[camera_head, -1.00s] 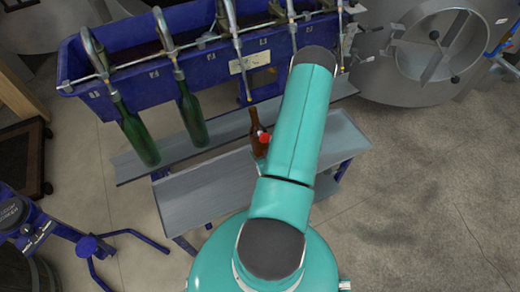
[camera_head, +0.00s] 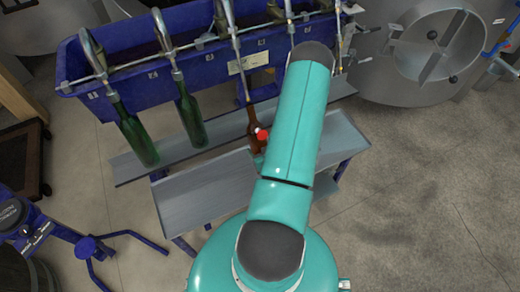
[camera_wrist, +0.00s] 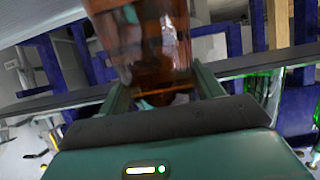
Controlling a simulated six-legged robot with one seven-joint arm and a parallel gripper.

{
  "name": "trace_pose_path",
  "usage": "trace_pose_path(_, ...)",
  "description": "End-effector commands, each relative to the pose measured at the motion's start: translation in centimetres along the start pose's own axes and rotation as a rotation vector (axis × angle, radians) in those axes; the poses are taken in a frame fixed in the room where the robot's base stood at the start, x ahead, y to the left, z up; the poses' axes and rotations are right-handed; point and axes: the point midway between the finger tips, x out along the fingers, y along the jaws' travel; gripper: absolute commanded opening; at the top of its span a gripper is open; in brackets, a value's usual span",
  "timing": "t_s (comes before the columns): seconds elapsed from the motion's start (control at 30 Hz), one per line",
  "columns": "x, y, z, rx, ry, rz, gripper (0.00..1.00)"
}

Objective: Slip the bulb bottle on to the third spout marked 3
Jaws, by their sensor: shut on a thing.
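The brown bulb bottle (camera_head: 254,122) is roughly upright below the third spout (camera_head: 237,65) from the left in the head view. Its narrow neck meets the lower end of that spout's tube; I cannot tell whether the tube is inside the mouth. In the wrist view the brown glass (camera_wrist: 145,40) fills the top middle, between the two fingers of my gripper (camera_wrist: 160,88), which is shut on it. In the head view my teal arm hides most of the gripper and the bottle's right side. The number on the spout is too small to read.
Green bottles hang on the first spout (camera_head: 136,135) and the second spout (camera_head: 190,115). The blue filler trough (camera_head: 130,95) stands behind. A grey metal shelf (camera_head: 205,190) lies below. A steel tank (camera_head: 430,55) stands at right, with bare floor in front.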

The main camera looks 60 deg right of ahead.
Motion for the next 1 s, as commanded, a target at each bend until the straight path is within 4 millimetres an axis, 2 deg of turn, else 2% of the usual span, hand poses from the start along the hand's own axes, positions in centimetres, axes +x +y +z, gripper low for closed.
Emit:
trace_pose_path(0.47, -0.1, 0.0, -0.1, -0.001, 0.002, 0.001, 0.28)
trace_pose_path(1.0, 0.0, 0.0, -2.4, -0.002, 0.002, 0.0, 0.28)
